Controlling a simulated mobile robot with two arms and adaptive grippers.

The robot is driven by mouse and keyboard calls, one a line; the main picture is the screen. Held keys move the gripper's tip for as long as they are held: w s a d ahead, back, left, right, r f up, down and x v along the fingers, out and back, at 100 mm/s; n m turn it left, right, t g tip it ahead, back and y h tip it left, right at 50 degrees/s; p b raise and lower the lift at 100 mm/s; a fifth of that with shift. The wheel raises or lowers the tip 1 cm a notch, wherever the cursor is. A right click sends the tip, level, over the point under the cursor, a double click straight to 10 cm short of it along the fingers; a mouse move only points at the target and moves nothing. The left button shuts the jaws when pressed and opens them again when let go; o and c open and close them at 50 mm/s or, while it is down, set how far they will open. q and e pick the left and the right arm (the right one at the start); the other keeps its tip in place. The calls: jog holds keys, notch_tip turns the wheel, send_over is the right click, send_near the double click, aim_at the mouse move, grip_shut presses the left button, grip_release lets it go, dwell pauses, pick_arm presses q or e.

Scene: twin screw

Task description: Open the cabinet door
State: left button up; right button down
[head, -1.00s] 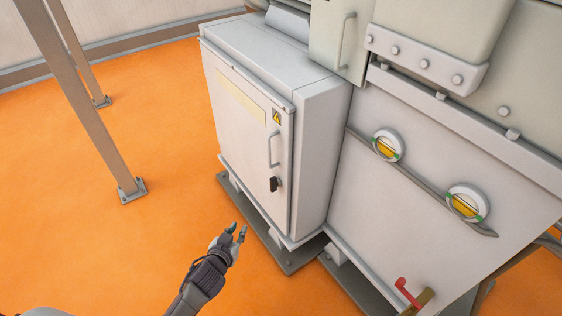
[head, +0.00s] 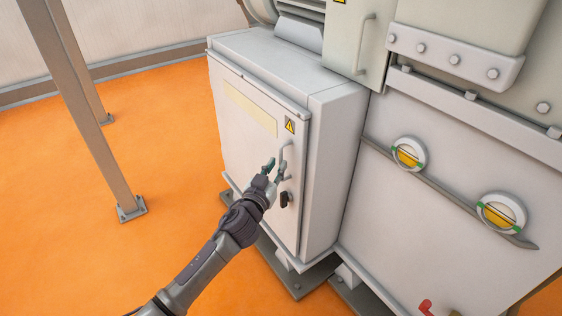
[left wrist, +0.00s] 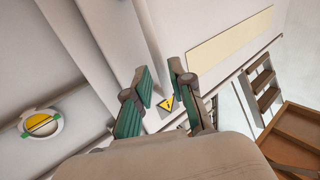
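The grey cabinet (head: 338,135) has a closed door (head: 236,140) with a pale yellow label strip, a warning sign (head: 290,125) and a vertical bar handle (head: 286,148). A black latch (head: 284,199) sits below the handle. My left gripper (head: 275,167) is at the handle in the head view, fingers apart, overlapping its middle and lower part. I cannot tell whether it touches the handle. In the left wrist view the two fingers (left wrist: 159,80) are spread, with the warning sign (left wrist: 167,103) showing between them. My right gripper is not in view.
The larger machine with round yellow gauges (head: 409,155) stands right of the cabinet. A red lever (head: 425,307) is at the bottom right. A brown post (head: 90,110) stands on the left. Orange floor (head: 170,130) is clear between post and cabinet.

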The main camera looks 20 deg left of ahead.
aim_at(280, 161)
pick_arm(q)
jog(key=shift+w+d, duration=0.15)
jog(key=shift+w, duration=1.7)
grip_shut()
